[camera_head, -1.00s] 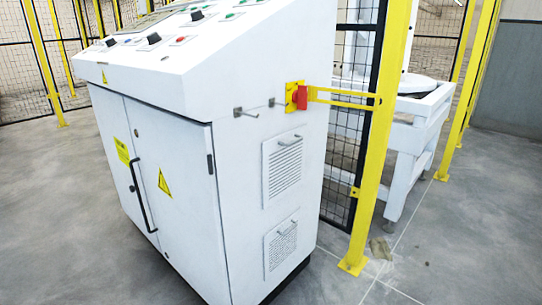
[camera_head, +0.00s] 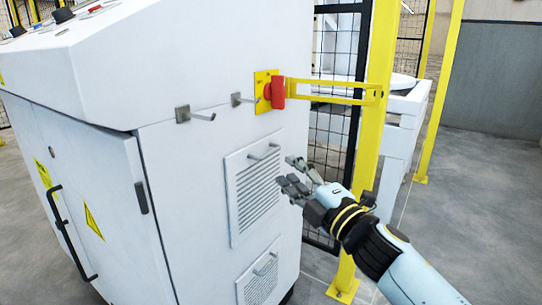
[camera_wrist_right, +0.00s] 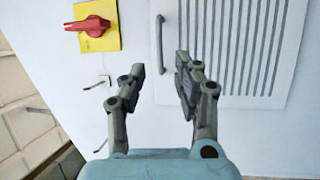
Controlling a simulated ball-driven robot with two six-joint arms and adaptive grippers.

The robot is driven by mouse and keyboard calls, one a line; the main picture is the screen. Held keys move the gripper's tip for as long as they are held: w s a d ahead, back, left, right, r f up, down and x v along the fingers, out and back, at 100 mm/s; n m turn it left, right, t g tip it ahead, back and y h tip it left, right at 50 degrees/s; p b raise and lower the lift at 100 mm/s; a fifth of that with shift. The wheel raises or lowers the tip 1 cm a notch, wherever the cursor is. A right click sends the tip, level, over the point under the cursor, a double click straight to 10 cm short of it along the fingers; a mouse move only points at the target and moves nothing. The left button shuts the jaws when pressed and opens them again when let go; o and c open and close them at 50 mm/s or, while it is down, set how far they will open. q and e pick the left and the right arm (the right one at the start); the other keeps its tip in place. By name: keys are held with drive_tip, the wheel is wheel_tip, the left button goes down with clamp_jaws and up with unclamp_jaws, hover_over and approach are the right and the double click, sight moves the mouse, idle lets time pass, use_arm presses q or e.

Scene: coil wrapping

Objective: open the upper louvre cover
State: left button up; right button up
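The upper louvre cover (camera_head: 254,190) is a white slatted panel on the side of the white cabinet. It lies flat against the wall, with a thin grey bar handle (camera_head: 264,152) near its top. My right gripper (camera_head: 288,172) is just to the right of the cover, its fingers apart and pointing at it. In the right wrist view, the handle (camera_wrist_right: 160,45) shows beyond and between the open fingers (camera_wrist_right: 160,75), with the slats of the cover (camera_wrist_right: 245,45) to the right. Nothing is between the fingers. My left gripper is not in view.
A red rotary switch (camera_head: 277,95) on a yellow plate and two metal hooks (camera_head: 195,115) stick out above the cover. A lower louvre cover (camera_head: 262,275) sits below. A yellow post (camera_head: 376,120) and black mesh fence (camera_head: 333,130) stand close to my right arm.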

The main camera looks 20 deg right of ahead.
sight(273, 155)
drive_tip(key=x, duration=0.7)
drive_tip(key=shift+w, duration=0.25)
clamp_jaws()
